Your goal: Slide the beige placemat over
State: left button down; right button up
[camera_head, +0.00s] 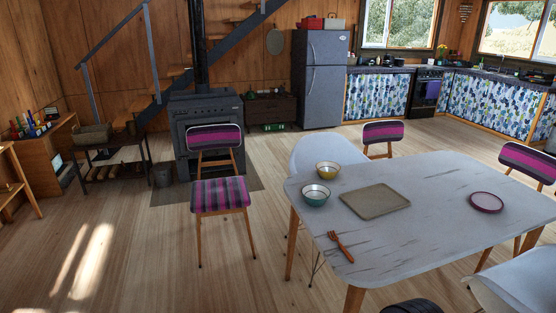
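The beige placemat (375,201) lies flat on the white, worn-looking table (450,230), left of the table's middle. It is a rounded rectangle set at an angle, and nothing lies on it. Neither of my grippers is in view.
An orange fork (341,247) lies near the front edge. A pink-rimmed plate (486,203) is at the right. Bare tabletop lies between placemat and plate. Chairs surround the table, including a striped one (220,195).

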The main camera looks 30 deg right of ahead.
aim_at(370, 203)
jog(key=i+z, duration=0.35)
jog(key=i+j+z, duration=0.3)
jog(key=i, duration=0.2)
jog(key=i+j+z, duration=0.45)
jog(key=i+z, duration=0.15)
jog(key=z, duration=0.2)
jog(key=i+j+z, duration=0.2)
jog(key=z, duration=0.2)
jog(key=i+j+z, duration=0.2)
jog(key=z, duration=0.25)
jog(key=i+j+z, duration=0.1)
jog(key=j+z, duration=0.3)
jog(key=i+j+z, duration=0.1)
jog(key=j+z, duration=0.2)
jog(key=z, duration=0.15)
jog(key=j+z, duration=0.4)
jog(key=i+j+z, duration=0.4)
jog(key=j+z, duration=0.15)
jog(key=j, duration=0.15)
jog(key=i+j+z, duration=0.1)
jog(key=j+z, duration=0.2)
jog(key=j, duration=0.1)
